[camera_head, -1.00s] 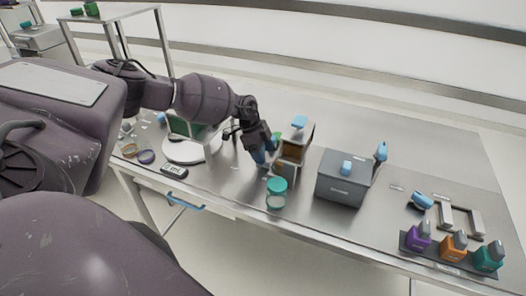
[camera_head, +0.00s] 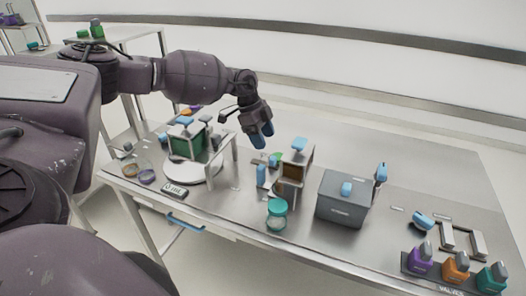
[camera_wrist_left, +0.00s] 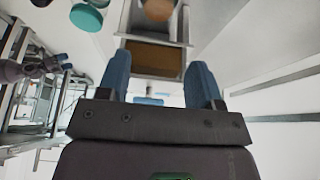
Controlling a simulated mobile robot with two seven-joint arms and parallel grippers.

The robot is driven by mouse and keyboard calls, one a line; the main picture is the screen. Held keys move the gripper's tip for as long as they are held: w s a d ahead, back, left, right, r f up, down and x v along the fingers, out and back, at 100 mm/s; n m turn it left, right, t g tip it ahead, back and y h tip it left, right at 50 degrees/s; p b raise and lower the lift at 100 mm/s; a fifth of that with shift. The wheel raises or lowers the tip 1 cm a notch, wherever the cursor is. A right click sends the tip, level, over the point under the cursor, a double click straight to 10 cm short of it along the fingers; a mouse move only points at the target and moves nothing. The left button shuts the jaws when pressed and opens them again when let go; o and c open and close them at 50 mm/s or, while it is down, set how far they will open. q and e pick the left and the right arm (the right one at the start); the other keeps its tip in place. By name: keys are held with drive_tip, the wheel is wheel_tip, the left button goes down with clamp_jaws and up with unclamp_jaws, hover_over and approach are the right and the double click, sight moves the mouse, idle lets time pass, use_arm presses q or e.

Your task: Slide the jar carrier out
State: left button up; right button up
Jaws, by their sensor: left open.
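A metal frame (camera_head: 284,194) holds a brown box-like body (camera_head: 297,172) with a blue handle (camera_head: 298,144) on top; I take this as the jar carrier. An upright blue grip (camera_head: 261,175) stands at its left side. My left gripper (camera_head: 262,136) is open and empty, above and to the left of the frame, apart from it. In the left wrist view the open fingers (camera_wrist_left: 158,78) point toward the metal frame and its brown panel (camera_wrist_left: 154,60), with a blue piece (camera_wrist_left: 148,101) showing between them.
A jar with a teal lid (camera_head: 277,212) stands in front of the frame, near the table edge. A grey box (camera_head: 342,203) stands to the right. A round white plate with a green-sided carrier (camera_head: 187,146) is left. Coloured valve pieces (camera_head: 455,268) sit at the far right.

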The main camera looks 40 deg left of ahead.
use_arm(q)
wheel_tip(320, 180, up, 6)
drive_tip(key=shift+f, duration=0.1)
use_arm(e)
drive_tip(key=shift+w+a+r, duration=0.15)
drive_tip(key=shift+w+r, duration=0.2)
drive_tip(key=shift+w, duration=0.15)
drive_tip(key=shift+s+f, duration=0.1)
